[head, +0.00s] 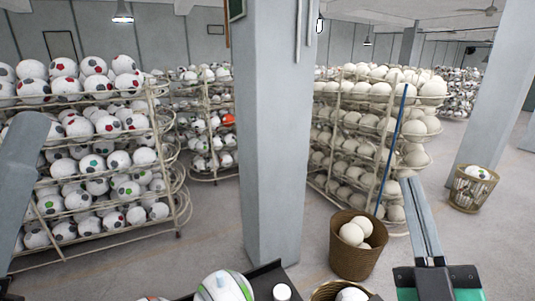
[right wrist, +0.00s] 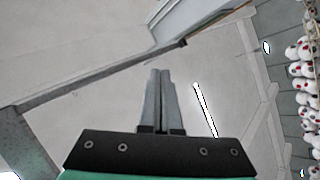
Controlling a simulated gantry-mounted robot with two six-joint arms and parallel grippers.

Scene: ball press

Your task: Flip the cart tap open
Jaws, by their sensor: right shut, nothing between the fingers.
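My right gripper (head: 411,182) reaches up from the lower right of the head view, its two long grey fingers together and empty. In the right wrist view the same fingers (right wrist: 158,74) lie side by side, pointing up toward the ceiling and a beam, touching nothing. No cart tap can be made out in either view. A dark-edged surface (head: 265,270) shows at the bottom of the head view; I cannot tell if it belongs to the cart.
A white ball with coloured stripes (head: 223,287) and a small white round thing (head: 282,292) are at the bottom edge. A wicker basket of balls (head: 355,262) stands on the floor. A grey pillar (head: 275,130) rises mid-view, with ball racks (head: 170,200) behind.

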